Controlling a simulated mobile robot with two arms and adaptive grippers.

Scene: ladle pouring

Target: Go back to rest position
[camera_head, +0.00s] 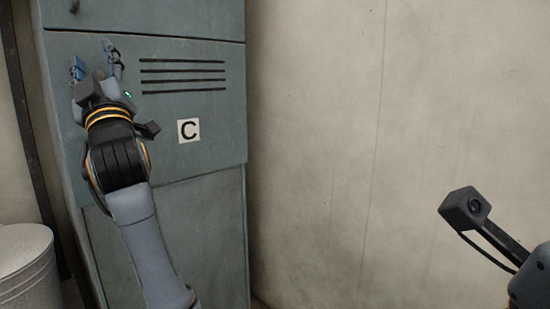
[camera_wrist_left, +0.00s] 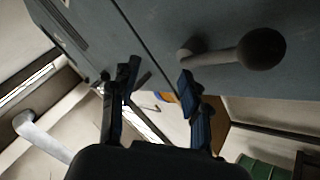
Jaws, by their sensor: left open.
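My left gripper (camera_head: 93,62) is raised in front of the upper left part of a grey-blue metal cabinet (camera_head: 205,135) in the head view. Its two blue-tipped fingers are apart with nothing between them. The left wrist view also shows the open fingers (camera_wrist_left: 158,95), beside a grey handle with a rounded end (camera_wrist_left: 262,48) on the cabinet face. The handle is outside the fingers and looks apart from them. Part of my right arm, with its wrist camera (camera_head: 466,208), shows at the lower right of the head view. My right gripper is out of the picture.
The cabinet has dark vent slots (camera_head: 183,75) and a white label with a C (camera_head: 188,130). A pale round bin (camera_head: 25,265) stands at the lower left. A bare beige wall (camera_head: 340,130) fills the right, with open space before it.

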